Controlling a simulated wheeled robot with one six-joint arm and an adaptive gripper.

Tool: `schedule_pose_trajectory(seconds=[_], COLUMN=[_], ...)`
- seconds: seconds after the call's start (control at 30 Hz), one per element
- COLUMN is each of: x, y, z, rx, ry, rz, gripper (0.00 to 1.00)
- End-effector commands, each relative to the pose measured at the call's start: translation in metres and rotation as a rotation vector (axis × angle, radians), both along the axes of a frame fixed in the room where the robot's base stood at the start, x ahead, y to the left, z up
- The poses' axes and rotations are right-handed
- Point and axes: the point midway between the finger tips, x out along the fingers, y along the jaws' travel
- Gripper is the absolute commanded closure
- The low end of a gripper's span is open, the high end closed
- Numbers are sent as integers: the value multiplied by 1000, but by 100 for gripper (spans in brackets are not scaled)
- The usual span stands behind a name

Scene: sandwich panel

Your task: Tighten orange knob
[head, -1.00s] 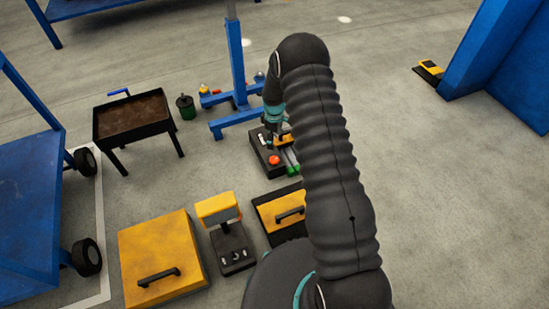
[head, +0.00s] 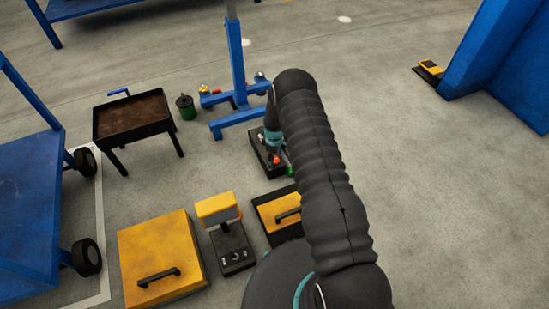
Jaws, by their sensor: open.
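The orange knob (head: 276,160) is on a low black panel box (head: 259,157) on the floor, near the middle of the head view. Only a small part of the knob shows; my gripper covers the rest. My gripper (head: 276,153) points down right over the knob, with its jaws open. The fingertips are too small and too hidden to tell whether they touch the knob or stand around it. A green piece (head: 288,163) shows on the right side of the panel, partly behind my arm.
A blue stand (head: 237,70) rises behind the panel. A black tray table (head: 133,118) stands left.

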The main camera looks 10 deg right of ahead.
Motion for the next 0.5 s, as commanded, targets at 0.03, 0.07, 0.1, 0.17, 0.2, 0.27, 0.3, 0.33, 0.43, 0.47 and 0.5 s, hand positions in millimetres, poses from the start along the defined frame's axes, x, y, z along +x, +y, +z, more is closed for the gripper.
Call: schedule_pose_trajectory(seconds=[0.03, 0.07, 0.1, 0.17, 0.2, 0.27, 0.3, 0.33, 0.43, 0.47, 0.5], x=[0, 0, 0, 0, 0, 0, 0, 0, 0, 0, 0], y=[0, 0, 0, 0, 0, 0, 0, 0, 0, 0, 0], z=[0, 0, 0, 0, 0, 0, 0, 0, 0, 0, 0], rx=[0, 0, 0, 0, 0, 0, 0, 0, 0, 0, 0], ry=[0, 0, 0, 0, 0, 0, 0, 0, 0, 0, 0], rz=[0, 0, 0, 0, 0, 0, 0, 0, 0, 0, 0], gripper=[27, 27, 27, 27, 29, 44, 54, 62, 86, 86, 86])
